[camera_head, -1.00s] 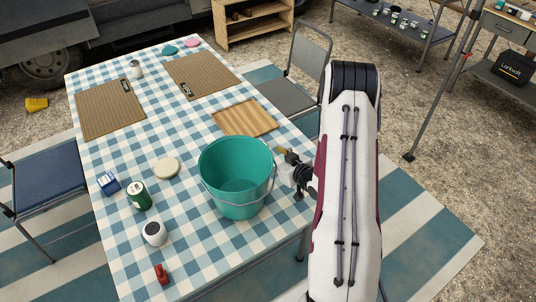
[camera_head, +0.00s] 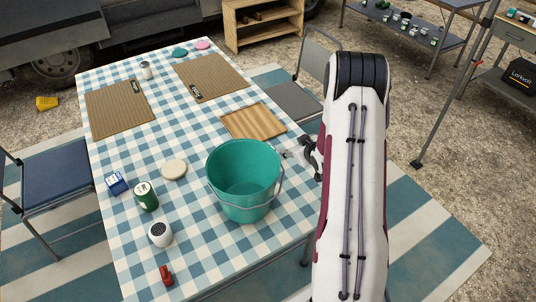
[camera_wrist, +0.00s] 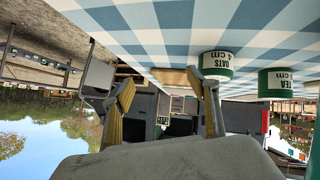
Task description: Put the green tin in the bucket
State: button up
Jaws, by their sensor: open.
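The green tin (camera_head: 146,196) with a pale label stands upright on the checked table, left of the bucket. The teal bucket (camera_head: 243,178) stands on the table's right side, its handle hanging down. My gripper (camera_head: 283,153) is just right of the bucket's rim in the head view, partly hidden by my arm. In the wrist view my gripper (camera_wrist: 163,95) is open with nothing between its fingers. That view is upside down. Green-and-white lettered tins show there beyond the fingers; I cannot tell whether one is the green tin.
A wooden board (camera_head: 254,121) lies behind the bucket. Chairs stand left (camera_head: 45,180) and right (camera_head: 318,62) of the table.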

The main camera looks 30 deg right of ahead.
jog(key=d+g+h, duration=0.1)
jog(key=d+g, duration=0.1)
jog(key=d, duration=0.1)
jog(key=shift+s+m, duration=0.15)
jog(key=shift+m, duration=0.15)
jog(key=shift+s+d+r+g, duration=0.15)
jog(key=shift+s+d+g, duration=0.05)
jog(key=shift+g, duration=0.5)
jog(key=shift+a+r+g, duration=0.1)
jog(key=shift+a+g, duration=0.05)
jog(key=shift+g, duration=0.15)
jog(key=shift+s+a+r, duration=0.1)
jog(key=shift+a, duration=0.2)
jog(key=w+a+r+g+y, duration=0.1)
jog(key=a+r+y, duration=0.3)
jog(key=a, duration=0.6)
jog(key=shift+w+a+g, duration=0.25)
jog(key=shift+w+g, duration=0.15)
jog(key=shift+w, duration=0.3)
jog(key=shift+x, duration=1.25)
jog(key=shift+f, duration=0.1)
